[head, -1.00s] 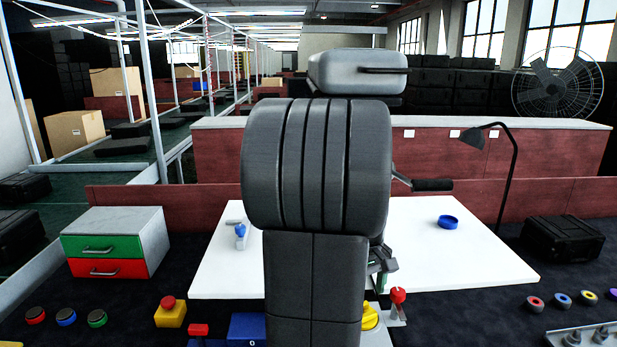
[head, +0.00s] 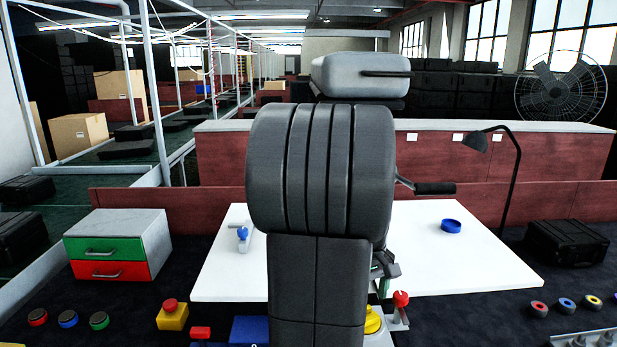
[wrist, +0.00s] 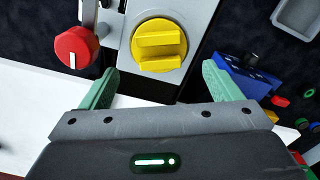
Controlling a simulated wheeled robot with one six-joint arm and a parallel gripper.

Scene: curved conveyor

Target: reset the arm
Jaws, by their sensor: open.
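My gripper (wrist: 160,88) shows in the wrist view with its two green fingers spread wide apart and nothing between them. A yellow rotary knob (wrist: 159,45) on a grey panel lies beyond the fingertips, and a red knob (wrist: 75,47) is to its left. In the head view my arm fills the middle and hides most of the gripper; only part of it (head: 384,268) shows at the arm's right side, above the red-topped lever (head: 401,299) and the partly hidden yellow knob (head: 373,320).
A drawer unit (head: 150,225), several buttons (head: 68,318) and a yellow box with a red button (head: 172,317) stand left. A lamp (head: 514,180) and black case (head: 566,242) are right.

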